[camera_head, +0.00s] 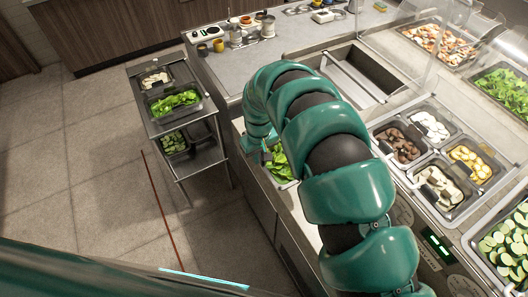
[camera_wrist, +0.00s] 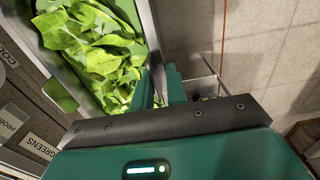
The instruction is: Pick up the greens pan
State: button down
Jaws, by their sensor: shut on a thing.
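The greens pan is a metal pan of leafy greens; its rim (camera_wrist: 149,28) shows in the wrist view, top left. In the head view its greens (camera_head: 280,166) show at the counter's left edge, partly hidden by my arm. My gripper (camera_wrist: 163,88) is shut on the pan's rim, with a finger on either side of the metal wall. In the head view the gripper (camera_head: 262,150) is at the pan's upper left side, mostly hidden by the arm. I cannot tell whether the pan is clear of the counter.
A cart (camera_head: 190,160) with pans, one of leafy greens (camera_head: 174,103), stands left across a floor gap. An empty rectangular well (camera_head: 362,75) lies behind my arm. Food pans (camera_head: 437,186) and a clear guard (camera_head: 400,50) are on the right. A GREENS label (camera_wrist: 39,147) shows beside the pan.

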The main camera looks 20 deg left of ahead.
jog(key=s+a+r+p, duration=0.3)
jog(key=s+a, duration=0.1)
jog(key=s, duration=0.1)
jog(key=shift+s+p, duration=0.15)
jog(key=shift+p, duration=0.25)
